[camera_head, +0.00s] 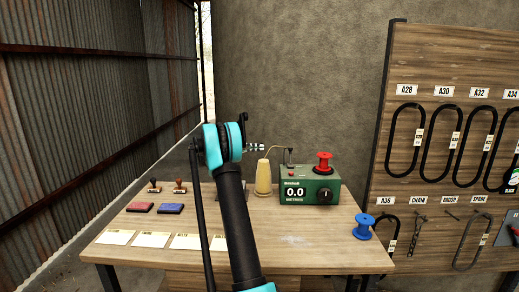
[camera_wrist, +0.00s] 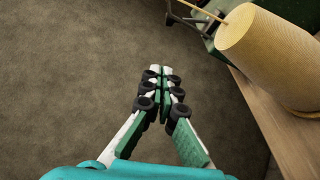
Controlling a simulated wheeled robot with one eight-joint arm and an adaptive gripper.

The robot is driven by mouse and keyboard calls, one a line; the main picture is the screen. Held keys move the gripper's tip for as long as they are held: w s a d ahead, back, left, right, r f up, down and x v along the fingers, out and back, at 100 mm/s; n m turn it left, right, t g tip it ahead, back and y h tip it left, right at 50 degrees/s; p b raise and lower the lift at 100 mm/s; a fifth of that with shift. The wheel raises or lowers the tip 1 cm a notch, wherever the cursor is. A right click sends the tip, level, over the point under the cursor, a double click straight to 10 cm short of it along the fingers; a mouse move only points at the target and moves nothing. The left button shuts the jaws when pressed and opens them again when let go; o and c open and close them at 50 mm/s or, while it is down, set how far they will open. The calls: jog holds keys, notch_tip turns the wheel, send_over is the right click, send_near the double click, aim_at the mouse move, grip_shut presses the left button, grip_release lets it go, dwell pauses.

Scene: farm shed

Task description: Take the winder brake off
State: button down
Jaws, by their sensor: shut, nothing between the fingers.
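The winder (camera_head: 310,187) is a green box at the back of the table. Its display reads 0.0, with a black knob (camera_head: 325,195) to the right and a small red button (camera_head: 291,174) above. A red spool (camera_head: 323,162) stands on top. A thin black upright part (camera_head: 290,157) carries the yarn guide. Which part is the brake I cannot tell. My gripper (camera_head: 262,147) is shut and empty, above the yarn cone (camera_head: 263,178) and left of the winder. In the wrist view its fingertips (camera_wrist: 155,73) meet; the cone (camera_wrist: 265,55) is to their right.
A blue spool (camera_head: 364,227) stands at the table's right edge. Two stamps, red and blue pads (camera_head: 170,209) and several paper cards (camera_head: 150,239) lie on the left. A wooden board (camera_head: 440,75) with hanging belts stands at right. The table (camera_head: 310,250) is clear in front of the winder.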

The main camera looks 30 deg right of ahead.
jog(key=shift+w+d+f, duration=0.2)
jog(key=shift+w+f, duration=0.1)
jog(key=s+d, duration=0.7)
jog(key=d, duration=0.2)
jog(key=shift+r, duration=0.15)
dwell(0.3)
jog(key=shift+d, duration=0.1)
jog(key=shift+s+r, duration=0.1)
jog(key=shift+s, duration=0.05)
